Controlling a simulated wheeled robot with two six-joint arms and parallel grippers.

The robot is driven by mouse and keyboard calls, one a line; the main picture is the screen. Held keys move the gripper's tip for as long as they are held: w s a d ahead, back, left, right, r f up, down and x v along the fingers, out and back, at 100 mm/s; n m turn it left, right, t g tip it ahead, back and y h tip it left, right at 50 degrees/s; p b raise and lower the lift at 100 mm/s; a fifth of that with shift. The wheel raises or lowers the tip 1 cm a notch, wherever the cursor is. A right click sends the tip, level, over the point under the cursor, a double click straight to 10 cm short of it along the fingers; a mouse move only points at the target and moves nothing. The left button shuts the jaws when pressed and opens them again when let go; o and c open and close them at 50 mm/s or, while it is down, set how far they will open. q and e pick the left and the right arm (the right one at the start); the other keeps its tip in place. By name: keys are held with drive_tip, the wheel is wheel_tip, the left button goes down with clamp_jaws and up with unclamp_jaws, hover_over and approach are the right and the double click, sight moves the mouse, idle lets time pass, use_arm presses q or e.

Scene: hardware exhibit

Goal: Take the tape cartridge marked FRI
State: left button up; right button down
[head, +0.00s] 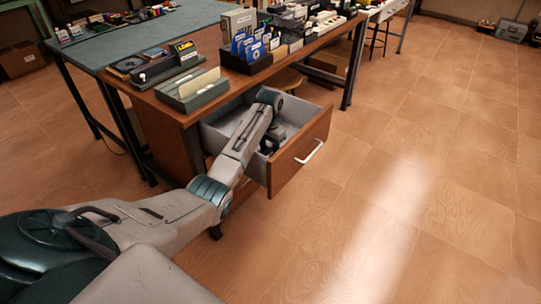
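I cannot make out a tape cartridge marked FRI; the labels in view are too small to read for sure. My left arm reaches into an open drawer (308,140) of the wooden desk. My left gripper (270,143) is down inside the drawer, dark and small, partly hidden by my arm. I cannot tell whether its fingers are open or shut, or whether it touches anything. The drawer's inside is grey, and part of it is hidden behind the arm and the drawer front. My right gripper is not in view.
A green-topped table (110,45) adjoins at left. The tiled floor (420,170) at right is clear.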

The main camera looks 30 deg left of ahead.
use_arm(q)
drive_tip(key=shift+f, duration=0.85)
clamp_jaws()
drive_tip(key=shift+r, duration=0.2)
